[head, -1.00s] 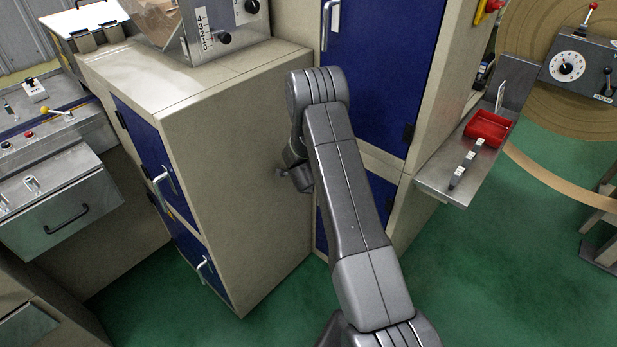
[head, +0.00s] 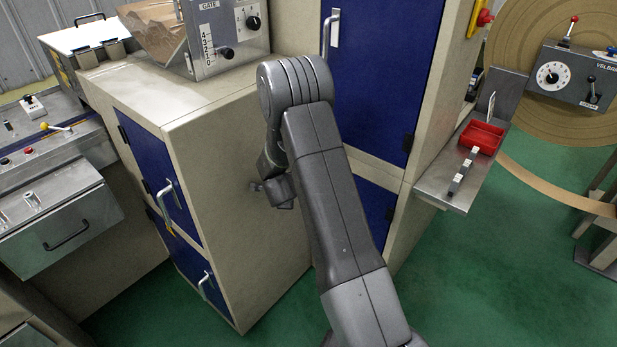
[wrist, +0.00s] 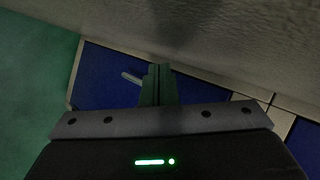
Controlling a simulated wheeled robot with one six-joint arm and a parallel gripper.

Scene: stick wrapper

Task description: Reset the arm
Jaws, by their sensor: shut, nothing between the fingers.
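My arm (head: 335,200) rises from the bottom of the head view and folds over at its top. My gripper (head: 258,187) points left, in front of the beige side wall of a cabinet (head: 240,170). In the wrist view my gripper (wrist: 158,72) is shut, its fingers together with nothing between them. Blue panels and a handle (wrist: 131,78) show beyond the fingers. I cannot tell from the head view how close the fingertips are to the wall.
A taller cabinet with blue doors (head: 385,70) stands behind my arm. At right, a metal shelf (head: 435,185) holds a red tray (head: 480,137). A control box (head: 580,75) sits before a large brown roll. A console with a drawer (head: 65,230) is at left. Green floor (head: 480,270) is open at right.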

